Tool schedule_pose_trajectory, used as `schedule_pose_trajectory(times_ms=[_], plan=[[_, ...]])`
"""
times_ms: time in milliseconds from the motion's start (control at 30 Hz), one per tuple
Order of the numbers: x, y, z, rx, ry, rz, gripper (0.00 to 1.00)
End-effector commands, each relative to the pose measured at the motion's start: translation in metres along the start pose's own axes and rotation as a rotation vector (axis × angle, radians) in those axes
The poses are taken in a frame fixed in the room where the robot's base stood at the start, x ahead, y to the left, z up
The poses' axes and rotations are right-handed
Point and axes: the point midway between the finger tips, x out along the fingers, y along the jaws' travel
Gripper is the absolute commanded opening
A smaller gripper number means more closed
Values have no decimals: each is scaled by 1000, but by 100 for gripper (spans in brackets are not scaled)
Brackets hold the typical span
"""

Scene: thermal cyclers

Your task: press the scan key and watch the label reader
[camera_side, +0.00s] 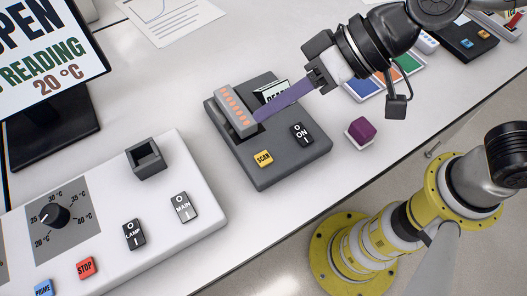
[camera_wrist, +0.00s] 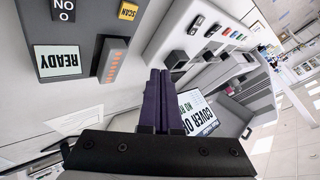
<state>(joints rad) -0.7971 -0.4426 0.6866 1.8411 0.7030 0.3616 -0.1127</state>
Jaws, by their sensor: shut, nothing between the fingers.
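The label reader (camera_side: 287,172) is a dark grey box on the white bench. Its yellow SCAN key (camera_side: 263,158) is on its front left, beside a dark ON rocker (camera_side: 301,133). The key also shows at the top of the wrist view (camera_wrist: 128,10). Its display reads READY, upside down in the wrist view (camera_wrist: 58,59). A grey block with orange marks (camera_side: 236,107) stands on the reader's left side. My gripper (camera_side: 259,115) has long purple fingers, shut and empty. In the side view the tips overlap the block's lower end; I cannot tell whether they touch.
A white console (camera_side: 95,215) with a dial, rockers and STOP key stands left. A monitor (camera_side: 45,55) is behind it. A purple block on a white base (camera_side: 361,132) lies right of the reader. Colored panels (camera_side: 375,88) and another dark device (camera_side: 465,45) are farther right.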

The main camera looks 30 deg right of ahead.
Motion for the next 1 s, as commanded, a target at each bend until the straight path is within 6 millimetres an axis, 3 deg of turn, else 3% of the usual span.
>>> schedule_pose_trajectory(times_ms=[133,567,1000], plan=[[2,-8,7,-18,-16,-11,0],[4,-6,9,-18,-15,-12,0],[39,20,34,-17,-15,-11,0]])
